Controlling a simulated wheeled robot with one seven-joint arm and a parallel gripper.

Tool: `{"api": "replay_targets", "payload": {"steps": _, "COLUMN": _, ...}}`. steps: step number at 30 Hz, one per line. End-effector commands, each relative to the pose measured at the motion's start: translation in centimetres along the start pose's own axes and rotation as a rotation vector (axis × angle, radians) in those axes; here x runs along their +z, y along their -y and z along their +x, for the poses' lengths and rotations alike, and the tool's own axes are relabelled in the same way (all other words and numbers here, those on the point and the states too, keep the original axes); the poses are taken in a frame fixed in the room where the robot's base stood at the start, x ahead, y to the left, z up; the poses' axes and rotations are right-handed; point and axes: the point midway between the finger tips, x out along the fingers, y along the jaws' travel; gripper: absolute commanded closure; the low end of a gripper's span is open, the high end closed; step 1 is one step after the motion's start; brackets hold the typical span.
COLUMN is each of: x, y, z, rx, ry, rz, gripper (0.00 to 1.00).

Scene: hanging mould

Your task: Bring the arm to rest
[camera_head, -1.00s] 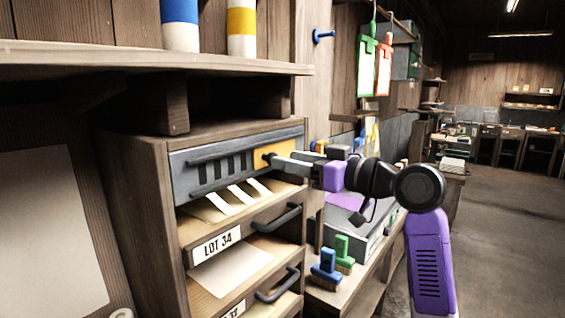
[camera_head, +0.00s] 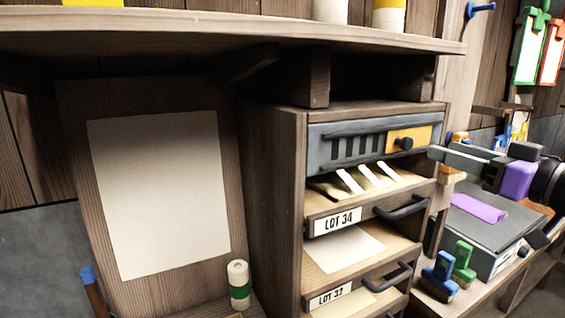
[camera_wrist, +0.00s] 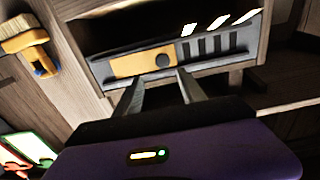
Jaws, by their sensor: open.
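My gripper (camera_head: 449,152) is at the right of the head view, its grey fingers pointing left. The fingers are apart and nothing is between them. They stand just right of and clear of a dark knob (camera_head: 404,143) on the yellow part (camera_head: 421,134) of a grey slotted panel (camera_head: 330,148). In the wrist view the open fingers (camera_wrist: 158,79) point at the yellow part (camera_wrist: 131,64). The knob (camera_wrist: 163,60) shows just beyond the fingertips. My purple wrist housing fills the bottom of the wrist view.
Below the panel are drawers, one labelled LOT 34 (camera_head: 334,222), with protruding black handles (camera_head: 402,207). A wooden shelf (camera_head: 230,38) overhangs above. Green and red tags (camera_head: 530,50) hang behind.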

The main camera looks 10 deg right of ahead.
Motion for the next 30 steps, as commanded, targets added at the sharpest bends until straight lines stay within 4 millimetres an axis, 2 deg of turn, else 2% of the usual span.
{"api": "replay_targets", "payload": {"steps": 7, "x": -4.4, "y": -2.6, "z": -1.1, "rx": 0.13, "ry": -0.186, "rz": 0.001, "gripper": 0.53}}
{"api": "replay_targets", "payload": {"steps": 11, "x": -3.9, "y": -4.3, "z": -2.3, "rx": 0.231, "ry": -0.287, "rz": 0.03, "gripper": 0.53}}
{"api": "replay_targets", "payload": {"steps": 16, "x": -0.8, "y": -4.9, "z": -3.6, "rx": 0.331, "ry": -0.365, "rz": 0.072, "gripper": 0.53}}
{"api": "replay_targets", "payload": {"steps": 20, "x": 3.0, "y": -4.5, "z": -4.7, "rx": 0.403, "ry": -0.403, "rz": 0.104, "gripper": 0.53}}
{"api": "replay_targets", "payload": {"steps": 26, "x": 9.8, "y": -2.2, "z": -6.9, "rx": 0.5, "ry": -0.421, "rz": 0.136, "gripper": 0.53}}
{"api": "replay_targets", "payload": {"steps": 30, "x": 14.3, "y": 0.4, "z": -8.8, "rx": 0.548, "ry": -0.409, "rz": 0.139, "gripper": 0.53}}
